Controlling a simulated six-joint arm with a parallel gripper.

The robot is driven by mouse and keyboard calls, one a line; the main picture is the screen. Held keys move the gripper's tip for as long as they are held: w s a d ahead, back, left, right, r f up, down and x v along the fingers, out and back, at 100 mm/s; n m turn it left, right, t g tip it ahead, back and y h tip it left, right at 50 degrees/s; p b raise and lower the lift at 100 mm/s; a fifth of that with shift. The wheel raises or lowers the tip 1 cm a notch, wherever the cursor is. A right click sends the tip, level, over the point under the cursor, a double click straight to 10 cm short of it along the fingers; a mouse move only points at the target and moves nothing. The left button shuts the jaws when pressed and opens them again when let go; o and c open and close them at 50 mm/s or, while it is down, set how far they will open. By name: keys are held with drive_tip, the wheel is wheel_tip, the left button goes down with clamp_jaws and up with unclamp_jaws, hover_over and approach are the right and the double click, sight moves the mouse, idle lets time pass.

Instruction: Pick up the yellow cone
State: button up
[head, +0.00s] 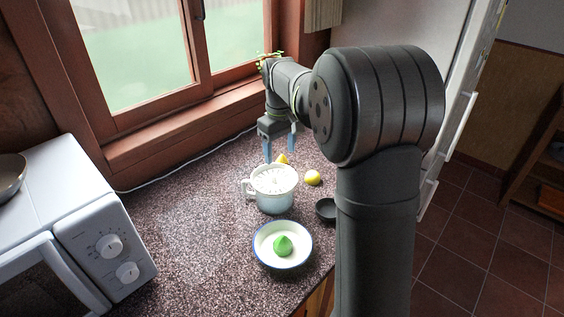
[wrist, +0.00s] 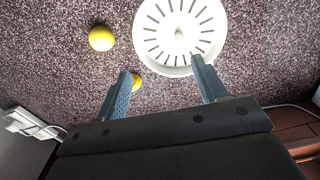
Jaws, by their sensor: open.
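The yellow cone (head: 282,160) stands on the speckled counter just behind the white pot, close to my gripper's fingertips. In the wrist view, the yellow cone (wrist: 136,82) shows only in part, since the left finger covers some of it. My gripper (head: 280,154) points down over the back of the counter with its fingers apart. In the wrist view, my gripper (wrist: 161,68) is open with nothing held, and the cone sits beside the inner side of the left finger. I cannot tell whether they touch.
A white pot with a slotted strainer top (head: 275,180) stands just in front of the cone. A yellow ball (head: 312,177) lies to its right. A small dark bowl (head: 326,209) and a blue-rimmed bowl (head: 260,254) with a green cone (head: 283,245) are nearer. A microwave (head: 112,235) stands left.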

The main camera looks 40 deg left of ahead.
wheel_tip(320, 180, up, 3)
hover_over(282, 157)
drive_tip(key=f, duration=1.2)
drive_tip(key=shift+w+a+f, duration=0.1)
drive_tip(key=shift+w+a, duration=0.2)
drive_tip(key=shift+s+d+f, duration=0.1)
drive_tip(key=shift+d+f, duration=0.05)
drive_tip(key=shift+f, duration=2.45)
drive_tip(key=c, duration=1.1)
drive_tip(key=shift+o, duration=0.2)
drive_tip(key=shift+r, duration=0.1)
